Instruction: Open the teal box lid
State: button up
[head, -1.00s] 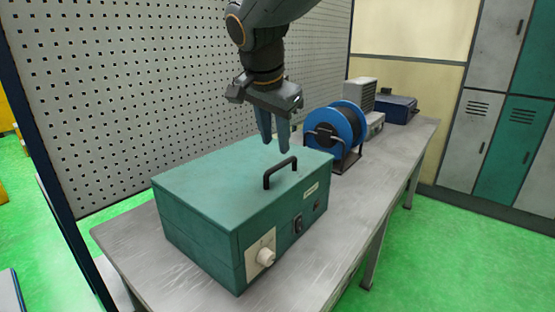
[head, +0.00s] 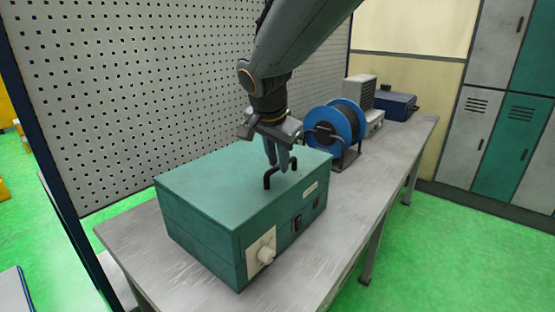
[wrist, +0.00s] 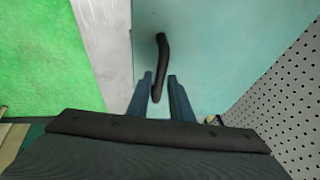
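The teal box (head: 215,195) stands on the grey workbench with its lid shut flat. A black bar handle (head: 281,173) rises from the lid near its front edge; it also shows in the wrist view (wrist: 162,62). My gripper (head: 278,166) points down at the handle, its two blue-grey fingers low over the lid. In the wrist view my gripper (wrist: 161,84) has its fingers apart, with one end of the handle between them and a visible gap on the right side.
A blue cable reel (head: 330,130) on a stand is close behind the box. A grey unit and a blue case (head: 396,105) stand farther back on the workbench (head: 375,175). A perforated panel (head: 130,100) rises along the left side.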

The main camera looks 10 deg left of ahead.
grip_shut()
jog(key=shift+r, duration=0.1)
